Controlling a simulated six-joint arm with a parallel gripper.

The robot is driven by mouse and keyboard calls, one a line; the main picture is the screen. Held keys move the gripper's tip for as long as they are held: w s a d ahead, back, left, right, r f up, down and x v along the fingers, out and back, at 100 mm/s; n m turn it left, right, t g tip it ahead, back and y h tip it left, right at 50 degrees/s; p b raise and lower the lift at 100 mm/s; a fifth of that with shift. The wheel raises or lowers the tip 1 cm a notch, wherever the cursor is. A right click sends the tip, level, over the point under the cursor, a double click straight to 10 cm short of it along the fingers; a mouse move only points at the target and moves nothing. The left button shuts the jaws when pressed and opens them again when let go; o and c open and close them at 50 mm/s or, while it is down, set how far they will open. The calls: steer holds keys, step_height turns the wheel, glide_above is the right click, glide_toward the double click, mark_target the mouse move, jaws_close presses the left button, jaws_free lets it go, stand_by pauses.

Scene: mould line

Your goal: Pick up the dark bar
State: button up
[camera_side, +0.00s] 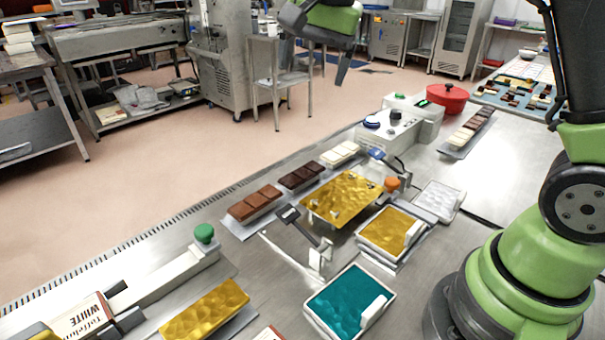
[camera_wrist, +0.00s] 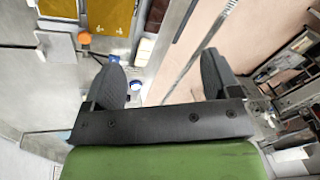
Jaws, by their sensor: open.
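The dark bar (camera_side: 301,177) lies on a grey strip on the steel table in the side view, between a milk-brown bar (camera_side: 255,203) and a white bar (camera_side: 340,154). In the wrist view the dark bar (camera_wrist: 157,10) appears at the top edge, partly cut off, with the white bar (camera_wrist: 146,46) just below it. My gripper (camera_wrist: 163,72) is open and empty, its two black fingers spread wide. In the side view my gripper (camera_side: 323,50) is high at the top, well above the bars, and partly cut off by the frame.
A gold mould plate (camera_side: 335,200) on a stand is right beside the bars. A gold tray (camera_side: 392,228), a teal tray (camera_side: 348,302) and a white tray (camera_side: 437,197) stand nearer. A white machine (camera_side: 392,130) and a red pot (camera_side: 448,93) are behind. The space above the bars looks clear.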

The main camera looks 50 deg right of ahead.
steer(key=w+d+f+m+g, duration=0.2)
steer(key=w+f+m, duration=0.2)
steer(key=w+f, duration=0.4)
steer(key=m+h, duration=0.1)
steer(key=m, duration=0.1)
glide_above(302, 172)
steer(key=a, duration=0.2)
steer(key=shift+g, duration=0.4)
steer(key=f, duration=1.1)
steer(key=shift+s+f, duration=0.25)
steer(key=shift+f, duration=0.15)
steer(key=shift+w+d+f, duration=0.1)
steer(key=shift+d+f, duration=0.2)
steer(key=shift+f, duration=0.7)
steer(key=shift+d+f, duration=0.25)
steer(key=shift+f, duration=0.75)
steer(key=shift+w+d+f, duration=0.1)
steer(key=shift+d+f, duration=0.2)
steer(key=shift+f, duration=0.7)
steer(key=c, duration=1)
